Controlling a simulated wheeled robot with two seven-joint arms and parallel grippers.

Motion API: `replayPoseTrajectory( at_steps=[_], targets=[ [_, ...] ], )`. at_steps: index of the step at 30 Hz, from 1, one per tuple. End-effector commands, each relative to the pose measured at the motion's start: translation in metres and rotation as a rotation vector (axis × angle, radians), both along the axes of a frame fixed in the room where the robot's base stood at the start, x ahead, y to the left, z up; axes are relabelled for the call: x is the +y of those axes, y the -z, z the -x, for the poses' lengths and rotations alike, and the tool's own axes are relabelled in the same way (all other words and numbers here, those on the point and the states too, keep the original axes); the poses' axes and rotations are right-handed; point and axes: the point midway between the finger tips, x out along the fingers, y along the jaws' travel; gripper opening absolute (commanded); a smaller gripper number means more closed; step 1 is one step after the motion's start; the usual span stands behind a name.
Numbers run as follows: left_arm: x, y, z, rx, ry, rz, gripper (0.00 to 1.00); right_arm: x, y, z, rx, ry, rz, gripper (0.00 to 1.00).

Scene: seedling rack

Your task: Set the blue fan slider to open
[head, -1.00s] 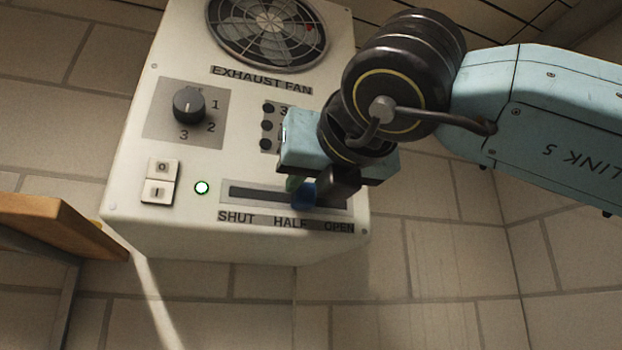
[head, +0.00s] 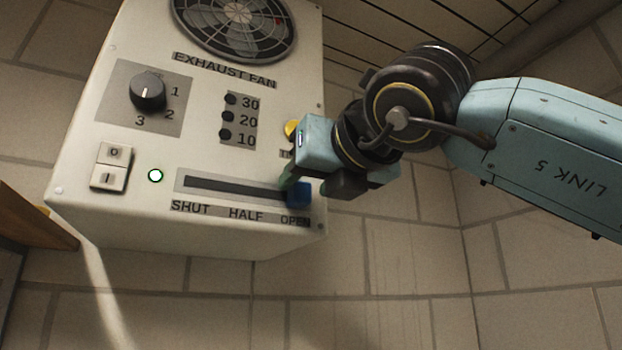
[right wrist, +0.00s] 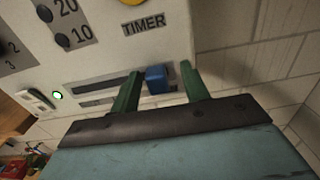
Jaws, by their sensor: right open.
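The blue fan slider (head: 299,194) sits at the right end of its dark slot (head: 230,187), above the OPEN label (head: 295,220) on the white exhaust fan box (head: 130,215). My right gripper (head: 290,180) is in front of the slider. The jaws are open. My left gripper is out of view.
The box also carries a dark rotary knob (head: 148,91), a rocker switch (head: 111,166), a lit green lamp (head: 155,176) and a yellow button (head: 291,129) partly behind my gripper. A wooden shelf edge (head: 35,220) is at the left. Below the box is bare wall.

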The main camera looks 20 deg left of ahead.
Motion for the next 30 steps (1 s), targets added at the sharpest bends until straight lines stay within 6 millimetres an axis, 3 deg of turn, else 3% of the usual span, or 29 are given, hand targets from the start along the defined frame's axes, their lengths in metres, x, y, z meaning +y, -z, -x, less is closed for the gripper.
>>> replayPoseTrajectory(
  at_steps=[8, 21, 30],
  targets=[
    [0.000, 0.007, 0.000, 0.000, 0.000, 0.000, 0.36, -0.007, 0.001, 0.009, -0.002, -0.002, -0.001, 0.45],
    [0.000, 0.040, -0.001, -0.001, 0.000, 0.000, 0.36, -0.071, 0.002, 0.076, -0.003, -0.001, -0.001, 0.45],
    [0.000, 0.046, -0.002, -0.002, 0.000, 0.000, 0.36, -0.091, 0.000, 0.097, -0.001, 0.000, -0.001, 0.45]
  ],
)
